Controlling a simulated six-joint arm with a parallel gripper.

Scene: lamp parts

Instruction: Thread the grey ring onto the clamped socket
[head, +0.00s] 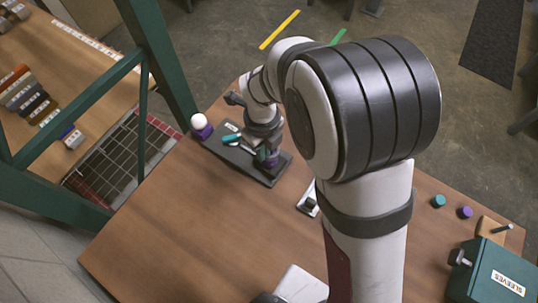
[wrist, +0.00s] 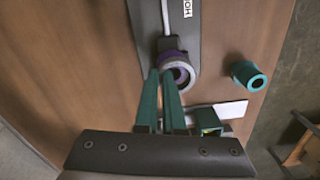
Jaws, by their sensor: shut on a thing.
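My gripper (wrist: 163,76) reaches in from the bottom of the wrist view with two long green fingers close together. It is shut on the grey ring (wrist: 184,73), which shows at the fingertips. A purple socket (wrist: 171,55) shows right behind the ring, over the end of a dark plate. The ring overlaps the socket in this view; I cannot tell how far it is threaded on. In the head view my gripper (head: 267,155) is small and low over the dark plate (head: 232,158), and the ring and socket are hard to make out there.
A teal cylinder (wrist: 248,75) stands right of the ring, beside a white card (wrist: 228,110). In the head view a white bulb (head: 198,121) stands at the plate's left end. Teal and purple caps (head: 465,212) and a green box (head: 500,272) are at right.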

